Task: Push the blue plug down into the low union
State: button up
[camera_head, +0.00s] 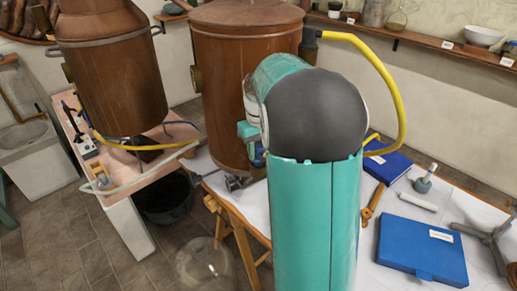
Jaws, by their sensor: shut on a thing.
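My teal arm with its dark round joint fills the middle of the view and hides what lies behind it. I cannot make out my gripper; it seems to be behind my arm. I cannot identify the blue plug. A small blue patch shows beside my arm at its left edge, but I cannot tell whether it is the plug or part of my arm. A small grey metal fitting (236,183) shows low at the foot of the middle copper vessel (238,85). I cannot tell whether it is the low union.
A second copper vessel (112,85) stands on a bench at left. A yellow hose (398,85) arches right of my arm. Blue cases (422,247) (388,165), a wooden-handled tool (372,204) and a grey stand (490,238) lie on the white table. A dark bucket (163,205) stands on the floor.

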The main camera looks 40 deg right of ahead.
jog(key=shift+f, duration=1.05)
dwell(2.5)
jog(key=o, duration=1.1)
jog(key=shift+r, duration=0.1)
jog(key=shift+r, duration=3.4)
